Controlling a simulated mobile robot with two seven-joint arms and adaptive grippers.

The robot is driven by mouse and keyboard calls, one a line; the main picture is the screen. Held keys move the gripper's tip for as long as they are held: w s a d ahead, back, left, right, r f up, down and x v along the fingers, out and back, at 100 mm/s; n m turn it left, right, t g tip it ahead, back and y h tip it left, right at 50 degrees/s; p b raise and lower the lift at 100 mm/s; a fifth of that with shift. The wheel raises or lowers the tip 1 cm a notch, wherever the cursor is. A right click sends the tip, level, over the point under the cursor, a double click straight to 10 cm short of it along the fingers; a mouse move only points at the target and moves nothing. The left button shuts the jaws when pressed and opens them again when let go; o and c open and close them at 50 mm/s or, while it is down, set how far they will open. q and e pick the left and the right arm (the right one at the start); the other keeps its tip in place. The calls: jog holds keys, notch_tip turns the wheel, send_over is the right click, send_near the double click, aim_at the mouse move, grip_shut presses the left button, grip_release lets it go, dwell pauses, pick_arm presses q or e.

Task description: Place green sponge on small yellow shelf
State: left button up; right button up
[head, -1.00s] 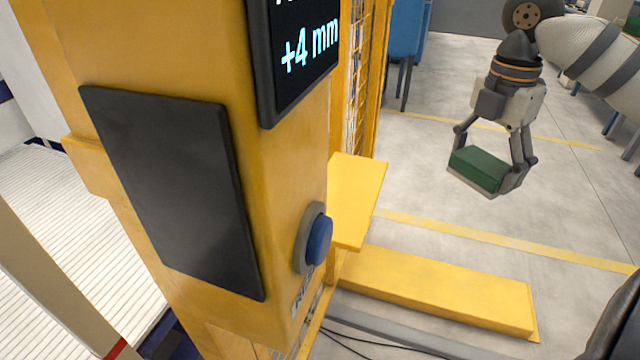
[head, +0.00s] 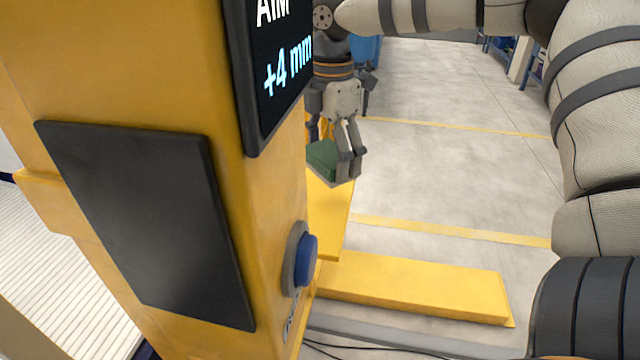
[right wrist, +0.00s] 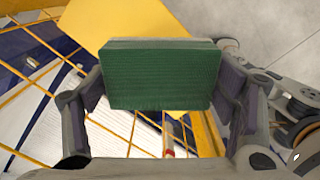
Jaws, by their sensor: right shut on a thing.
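The green sponge (head: 321,156) is partly hidden behind the yellow post in the head view. It also shows whole between the fingers in the right wrist view (right wrist: 160,80). My right gripper (head: 338,165) is shut on the sponge. The small yellow shelf (head: 328,215) sticks out from the far side of the post, and the sponge appears over its far end in the head view. In the right wrist view the shelf (right wrist: 150,22) lies beyond the sponge. I cannot tell whether the sponge touches it. My left gripper is not in view.
The yellow post (head: 200,80) stands close in front, with a dark panel (head: 150,225), a screen (head: 285,60) and a blue button (head: 306,260). A low yellow block (head: 415,287) lies on the floor. Yellow mesh (right wrist: 40,50) lies beside the shelf. Open floor (head: 440,180) lies to the right.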

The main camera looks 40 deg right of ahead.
aim_at(320, 152)
jog(key=shift+w+a+f, duration=0.15)
jog(key=shift+w+a, duration=0.4)
jog(key=shift+w, duration=0.1)
notch_tip(320, 152, down, 2)
jog(key=shift+s+d+f, duration=0.1)
jog(key=shift+f, duration=0.1)
jog(key=shift+w+f, duration=0.2)
jog(key=shift+f, duration=1.95)
jog(key=shift+f, duration=0.15)
jog(key=o, duration=1)
jog(key=shift+o, duration=0.2)
notch_tip(320, 152, up, 12)
jog(key=shift+r, duration=0.2)
